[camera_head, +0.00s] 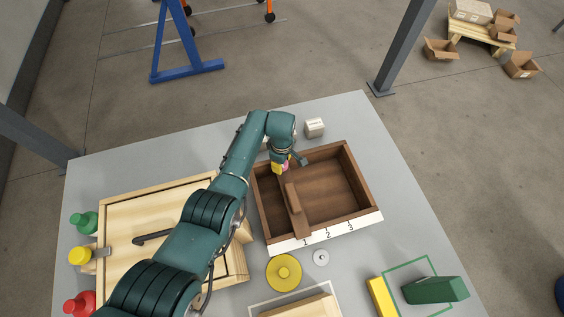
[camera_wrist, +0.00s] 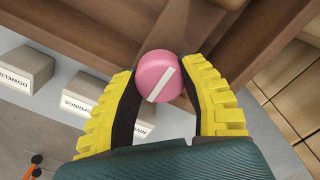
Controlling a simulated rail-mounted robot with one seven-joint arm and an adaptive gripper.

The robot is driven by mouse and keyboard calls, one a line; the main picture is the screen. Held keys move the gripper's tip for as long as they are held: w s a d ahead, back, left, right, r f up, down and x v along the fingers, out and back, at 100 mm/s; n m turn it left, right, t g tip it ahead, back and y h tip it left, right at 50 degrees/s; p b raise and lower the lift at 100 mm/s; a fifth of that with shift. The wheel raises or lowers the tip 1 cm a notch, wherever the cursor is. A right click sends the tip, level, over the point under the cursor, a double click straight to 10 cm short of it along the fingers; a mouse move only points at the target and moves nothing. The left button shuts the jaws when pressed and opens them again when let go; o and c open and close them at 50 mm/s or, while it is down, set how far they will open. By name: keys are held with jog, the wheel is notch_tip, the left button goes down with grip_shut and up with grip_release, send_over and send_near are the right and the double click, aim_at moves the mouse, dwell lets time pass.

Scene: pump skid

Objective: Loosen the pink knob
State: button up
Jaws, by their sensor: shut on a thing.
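The pink knob (camera_wrist: 158,76) is round, with a white stripe across its face, and sits at the wooden edge of a brown box (camera_head: 352,160). In the wrist view my gripper (camera_wrist: 160,95) has its yellow ridged fingers on both sides of the knob, shut on it. In the head view my gripper (camera_head: 280,167) reaches down at the box's far left corner. Only a small bit of the knob shows there, beside the yellow fingers. The white stripe lies at a slant in the wrist view.
The box has a divider (camera_head: 293,200) and a white strip numbered 1 to 3 (camera_head: 350,228). A white block (camera_head: 314,127) stands behind it. A yellow disc (camera_head: 284,272) and a grey disc (camera_head: 321,257) lie in front. A light wooden case (camera_head: 120,210) stands left. Labelled blocks (camera_wrist: 20,72) show in the wrist view.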

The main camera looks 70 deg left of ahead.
jog(key=o, duration=1.3)
jog(key=shift+s+f, duration=0.15)
jog(key=shift+c, duration=0.2)
jog(key=shift+r, duration=0.4)
notch_tip(320, 180, up, 11)
jog(key=shift+r, duration=0.2)
